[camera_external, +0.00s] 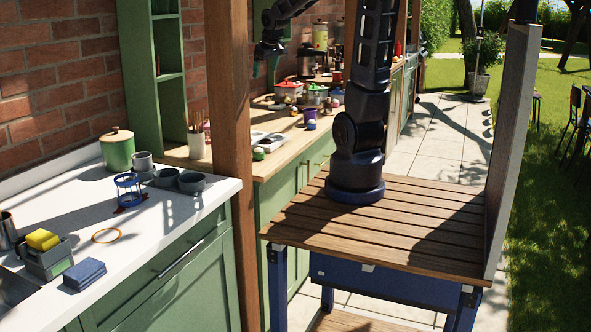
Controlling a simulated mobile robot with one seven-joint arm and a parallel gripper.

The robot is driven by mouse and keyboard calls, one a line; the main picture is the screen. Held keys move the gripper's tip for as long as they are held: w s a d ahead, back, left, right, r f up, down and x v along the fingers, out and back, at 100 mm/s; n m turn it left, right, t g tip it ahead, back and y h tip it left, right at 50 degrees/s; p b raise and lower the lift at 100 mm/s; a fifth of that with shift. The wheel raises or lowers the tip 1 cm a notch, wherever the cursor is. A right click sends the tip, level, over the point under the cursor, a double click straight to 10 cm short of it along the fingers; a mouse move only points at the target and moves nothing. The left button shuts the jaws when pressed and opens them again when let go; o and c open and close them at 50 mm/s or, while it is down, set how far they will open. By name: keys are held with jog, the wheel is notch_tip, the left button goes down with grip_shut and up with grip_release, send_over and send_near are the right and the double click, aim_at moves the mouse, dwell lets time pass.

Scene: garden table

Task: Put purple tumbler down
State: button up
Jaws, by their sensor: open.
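My gripper (265,68) hangs above the counter, left of and higher than the tumbler. Its jaws are open, and I see nothing held between them. The gripper is clear of the tumbler. It is small in this view, so fine detail is hard to make out.
The wooden counter (283,155) carries trays, small balls, pots with lids and a utensil cup (196,140). The wooden post (235,130) stands at its near end. The white counter (165,215) holds a green canister (118,150), several grey cups and a blue rack (129,188).

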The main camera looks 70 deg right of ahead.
jog(key=s+a+r+n+y, duration=0.2)
jog(key=s+a+n+y, duration=0.1)
jog(key=s+a, duration=1.4)
jog(key=shift+s+a+r+t, duration=0.2)
jog(key=shift+a+t, duration=0.1)
jog(key=shift+a, duration=0.3)
